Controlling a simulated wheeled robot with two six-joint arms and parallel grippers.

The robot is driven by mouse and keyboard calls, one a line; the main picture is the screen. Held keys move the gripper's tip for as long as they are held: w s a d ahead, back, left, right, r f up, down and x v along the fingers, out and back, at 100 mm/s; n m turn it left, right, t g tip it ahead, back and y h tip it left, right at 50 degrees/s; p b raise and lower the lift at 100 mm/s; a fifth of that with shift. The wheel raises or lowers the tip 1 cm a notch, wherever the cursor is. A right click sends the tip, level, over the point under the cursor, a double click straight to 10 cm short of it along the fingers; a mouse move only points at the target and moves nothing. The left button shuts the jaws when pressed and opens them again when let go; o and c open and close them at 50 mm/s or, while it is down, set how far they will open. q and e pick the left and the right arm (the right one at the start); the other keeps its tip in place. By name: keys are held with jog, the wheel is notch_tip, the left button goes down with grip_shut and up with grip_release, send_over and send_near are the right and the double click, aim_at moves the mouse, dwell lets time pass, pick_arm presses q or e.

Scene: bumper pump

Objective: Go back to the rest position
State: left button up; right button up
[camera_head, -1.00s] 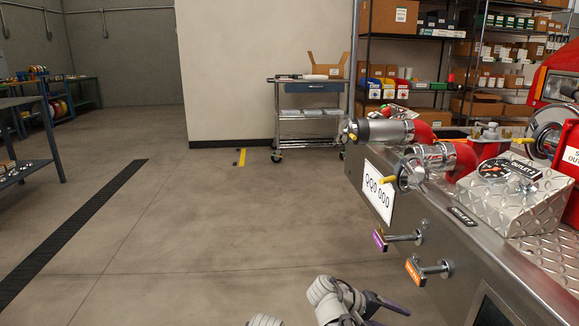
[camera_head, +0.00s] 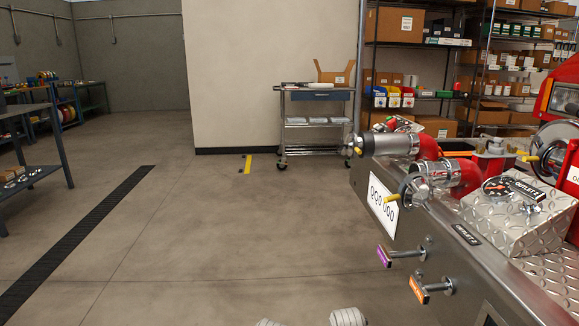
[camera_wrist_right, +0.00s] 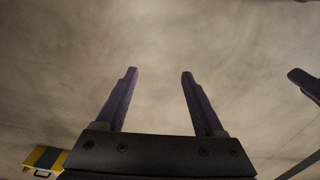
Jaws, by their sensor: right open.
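My right gripper (camera_wrist_right: 158,95) is open and empty in the right wrist view, its two dark purple fingers apart over bare floor. In the head view only small pale tops of my arms show at the bottom edge, and both grippers are out of that view. The pump panel (camera_head: 440,262) stands at the right, with a purple-tagged handle (camera_head: 400,254) and an orange-tagged handle (camera_head: 430,288).
A cart (camera_head: 315,122) and shelves stand behind. A workbench (camera_head: 30,160) is at the left. A yellow box (camera_wrist_right: 45,158) shows in the wrist view. The middle floor is clear.

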jog(key=s+a+r+n+h+p, duration=0.1)
jog(key=s+a+r+n+p, duration=0.1)
jog(key=s+a+r+p, duration=0.35)
notch_tip(320, 180, up, 38)
jog(key=w+a+p, duration=0.1)
jog(key=p, duration=3.6)
jog(key=shift+w+r, duration=0.15)
jog(key=shift+w, duration=0.05)
